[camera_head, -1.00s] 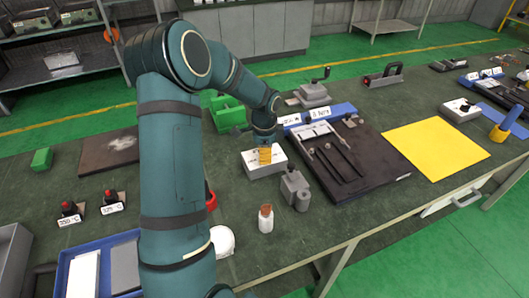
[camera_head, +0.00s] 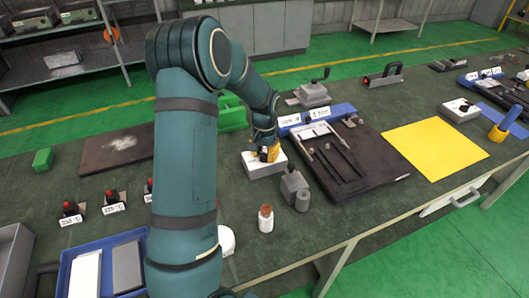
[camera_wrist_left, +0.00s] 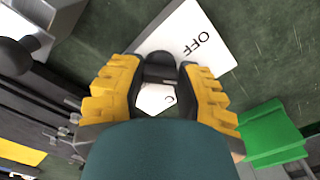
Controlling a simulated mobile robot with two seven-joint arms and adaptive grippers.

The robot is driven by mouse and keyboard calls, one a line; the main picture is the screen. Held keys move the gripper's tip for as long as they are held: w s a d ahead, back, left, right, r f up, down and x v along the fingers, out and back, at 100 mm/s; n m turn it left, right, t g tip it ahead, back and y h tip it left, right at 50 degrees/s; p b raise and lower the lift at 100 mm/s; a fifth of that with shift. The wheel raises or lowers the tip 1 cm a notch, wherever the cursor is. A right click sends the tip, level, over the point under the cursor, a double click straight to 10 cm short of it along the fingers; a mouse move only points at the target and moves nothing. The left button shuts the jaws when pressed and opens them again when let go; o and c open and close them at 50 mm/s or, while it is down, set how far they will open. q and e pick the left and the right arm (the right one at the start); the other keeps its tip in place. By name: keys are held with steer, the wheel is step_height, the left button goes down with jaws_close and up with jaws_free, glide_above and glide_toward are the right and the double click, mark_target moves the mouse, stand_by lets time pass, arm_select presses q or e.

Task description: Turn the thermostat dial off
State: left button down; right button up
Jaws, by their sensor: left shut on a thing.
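The thermostat is a white box (camera_head: 259,171) on the green worktable, below my left gripper (camera_head: 267,153). In the left wrist view the white box (camera_wrist_left: 185,28) shows an OFF label on its face. A dark dial (camera_wrist_left: 160,66) sits between the yellow fingers of my left gripper (camera_wrist_left: 164,85), which are shut on it from both sides. Part of the white face with a "C" shows in the gap between the fingers. The rest of the dial and its pointer are hidden by the fingers and wrist. My right gripper is not in view.
A grey metal fixture (camera_head: 294,187) and a small red-capped bottle (camera_head: 266,218) stand in front of the box. A black tool board (camera_head: 365,170) lies to the right. A green block (camera_head: 231,116) stands behind. Red-knobbed pieces (camera_head: 111,200) stand at the left.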

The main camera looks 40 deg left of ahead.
mark_target(264, 154)
arm_select(q)
steer(key=n+p, duration=0.1)
steer(key=n, duration=0.4)
steer(key=shift+n, duration=0.3)
steer(key=n+p, duration=0.2)
steer(key=n, duration=0.2)
steer(key=shift+s+f+n, duration=0.1)
steer(key=shift+n, duration=0.6)
steer(key=c, duration=0.6)
jaws_free()
step_height(264, 154, up, 12)
steer(key=shift+r, duration=0.1)
